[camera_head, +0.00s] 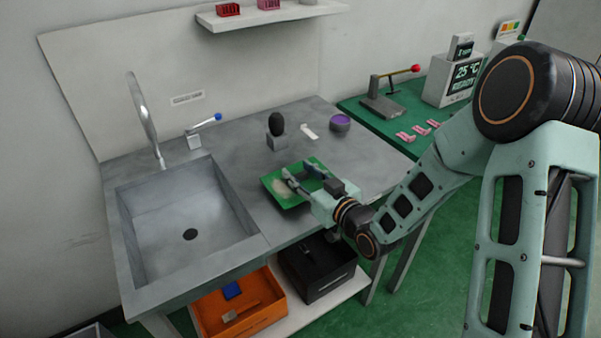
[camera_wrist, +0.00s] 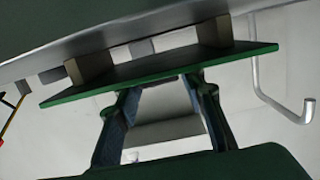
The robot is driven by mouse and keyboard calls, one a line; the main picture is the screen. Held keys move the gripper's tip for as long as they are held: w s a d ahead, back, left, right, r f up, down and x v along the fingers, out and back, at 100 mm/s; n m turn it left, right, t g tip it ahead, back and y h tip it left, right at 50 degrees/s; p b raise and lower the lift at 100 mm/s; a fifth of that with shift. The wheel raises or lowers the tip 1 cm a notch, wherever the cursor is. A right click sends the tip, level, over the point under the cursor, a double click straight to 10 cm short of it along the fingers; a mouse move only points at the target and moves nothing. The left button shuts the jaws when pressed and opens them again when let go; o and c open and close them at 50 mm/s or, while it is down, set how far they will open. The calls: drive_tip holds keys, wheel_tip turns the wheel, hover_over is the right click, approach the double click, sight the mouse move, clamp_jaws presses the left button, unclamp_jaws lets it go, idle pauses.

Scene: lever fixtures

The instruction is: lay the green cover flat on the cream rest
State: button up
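The green cover (camera_head: 269,183) is a flat square plate near the counter's front edge, right of the sink. In the wrist view it is a dark slab with a bright green edge (camera_wrist: 245,56). Two cream blocks, which look like the cream rest (camera_wrist: 215,32), stand against its counter-facing side; whether they touch is unclear. A pale patch shows on the cover's left part in the head view. My gripper (camera_head: 303,175) is at the cover, its fingers spread apart. In the wrist view the fingertips (camera_wrist: 165,84) reach its edge. A pale grey shape fills the gap between them; I cannot tell if it is gripped.
The sink (camera_head: 185,220) with its tall faucet (camera_head: 143,115) lies left. A dark knob on a grey block (camera_head: 277,139), a white piece (camera_head: 309,131) and a purple-topped bowl (camera_head: 340,123) stand behind. Orange (camera_head: 245,318) and black (camera_head: 318,268) bins sit below.

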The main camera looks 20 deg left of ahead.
drive_tip(key=shift+o, duration=1.3)
drive_tip(key=shift+s+d, duration=0.1)
